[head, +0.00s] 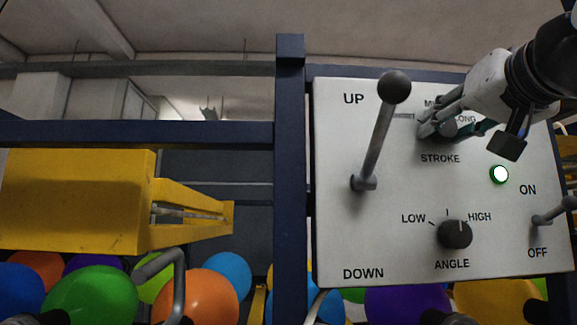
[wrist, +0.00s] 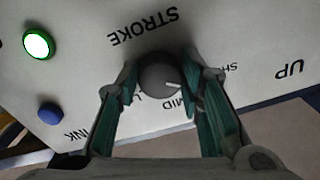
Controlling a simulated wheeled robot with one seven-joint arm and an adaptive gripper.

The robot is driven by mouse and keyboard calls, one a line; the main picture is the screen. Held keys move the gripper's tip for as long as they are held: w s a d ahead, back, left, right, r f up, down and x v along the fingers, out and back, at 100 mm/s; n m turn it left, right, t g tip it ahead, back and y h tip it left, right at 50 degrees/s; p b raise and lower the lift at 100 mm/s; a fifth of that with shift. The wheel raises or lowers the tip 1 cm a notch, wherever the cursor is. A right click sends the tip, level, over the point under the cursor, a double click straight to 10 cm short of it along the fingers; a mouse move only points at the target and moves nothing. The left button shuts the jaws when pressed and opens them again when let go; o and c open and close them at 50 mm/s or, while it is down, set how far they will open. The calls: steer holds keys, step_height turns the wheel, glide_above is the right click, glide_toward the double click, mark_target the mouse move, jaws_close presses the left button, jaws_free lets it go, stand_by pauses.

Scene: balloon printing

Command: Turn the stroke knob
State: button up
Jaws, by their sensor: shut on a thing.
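The stroke knob (wrist: 158,76) is a round dark knob on the white control panel (head: 375,245). Its white pointer line shows in the wrist view and points right and slightly down, roughly between the MID and SHORT labels. My gripper (wrist: 160,90) is shut on the knob, one teal-padded finger on each side. In the head view my gripper (head: 440,122) comes from the upper right and covers most of the knob and part of the labels above it. The word STROKE shows just below the knob there.
A long lever (head: 376,135) stands left of my gripper, its ball tip up. A lit green-ringed button (head: 499,174), the angle knob (head: 455,234) and an ON/OFF lever (head: 553,214) are lower down. A blue button (wrist: 50,113) is near INK. Balloons (head: 92,295) lie at lower left.

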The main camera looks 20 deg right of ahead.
steer(key=shift+w+f+n, duration=0.1)
steer(key=shift+f+n, duration=0.05)
steer(key=shift+n, duration=0.25)
steer(key=o, duration=1.2)
steer(key=shift+c, duration=0.2)
steer(key=v, duration=1.2)
